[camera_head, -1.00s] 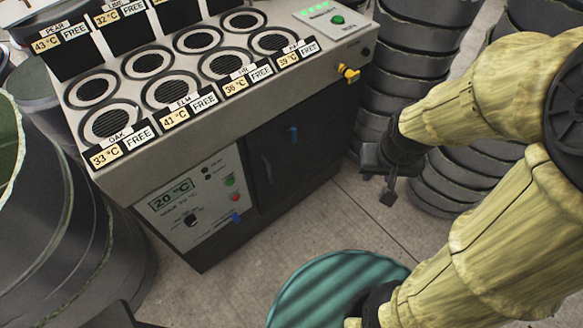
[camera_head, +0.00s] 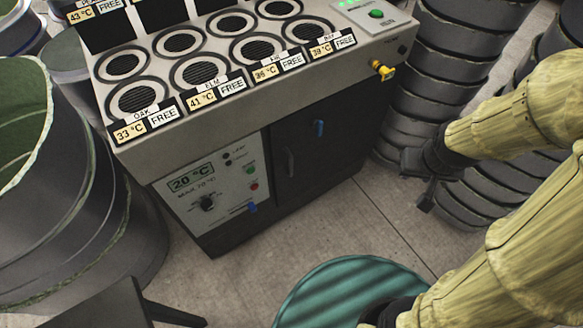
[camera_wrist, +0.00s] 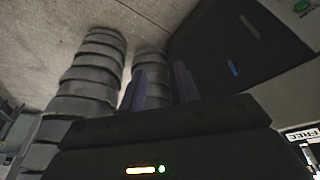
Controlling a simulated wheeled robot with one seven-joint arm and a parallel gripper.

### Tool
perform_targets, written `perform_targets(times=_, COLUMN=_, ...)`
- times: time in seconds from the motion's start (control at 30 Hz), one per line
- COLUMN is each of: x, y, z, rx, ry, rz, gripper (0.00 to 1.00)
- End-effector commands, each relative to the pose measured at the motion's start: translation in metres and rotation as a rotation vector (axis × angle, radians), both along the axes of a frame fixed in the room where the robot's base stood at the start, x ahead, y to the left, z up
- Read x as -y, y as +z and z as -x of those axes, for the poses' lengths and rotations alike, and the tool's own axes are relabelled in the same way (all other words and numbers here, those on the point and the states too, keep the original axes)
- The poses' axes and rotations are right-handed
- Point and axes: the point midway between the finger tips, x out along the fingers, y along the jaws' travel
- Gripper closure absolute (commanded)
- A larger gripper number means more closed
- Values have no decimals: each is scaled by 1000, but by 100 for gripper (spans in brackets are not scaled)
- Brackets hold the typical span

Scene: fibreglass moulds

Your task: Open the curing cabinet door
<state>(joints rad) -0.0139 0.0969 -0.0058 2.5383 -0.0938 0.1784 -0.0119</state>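The curing cabinet (camera_head: 222,240) stands in the middle of the head view, with a grey top and a control panel reading 20 °C. Its dark door (camera_head: 305,165) appears shut, flush with the front. The door has a dark upright handle (camera_head: 291,163) on its left side and a blue knob (camera_head: 319,128) near its top. My gripper (camera_head: 424,182) is right of the cabinet, apart from the door. In the wrist view, my gripper (camera_wrist: 160,88) has its two fingers spread with nothing between them; the dark cabinet front (camera_wrist: 205,55) and a blue knob (camera_wrist: 233,67) show beyond.
Stacked dark ring moulds (camera_head: 440,90) stand close right of the cabinet, near my gripper. A teal ribbed round object (camera_head: 335,290) is on the floor in front. Large dark moulds (camera_head: 80,200) stand left, with a black flat-topped piece (camera_head: 100,308) below.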

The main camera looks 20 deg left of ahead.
Motion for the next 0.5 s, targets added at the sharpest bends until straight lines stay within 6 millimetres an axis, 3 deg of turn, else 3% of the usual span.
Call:
perform_targets(times=0.03, x=-1, y=-29, z=-14, rx=28, ry=44, rz=14, gripper=67)
perform_targets(times=0.17, x=-9, y=-80, z=-57, rx=147, ry=194, rz=37, gripper=67)
perform_targets(times=0.3, x=-30, y=-134, z=-96, rx=281, ry=366, rz=24, gripper=67)
perform_targets(times=0.5, x=-76, y=-210, z=-128, rx=473, ry=596, rz=-69, gripper=67)
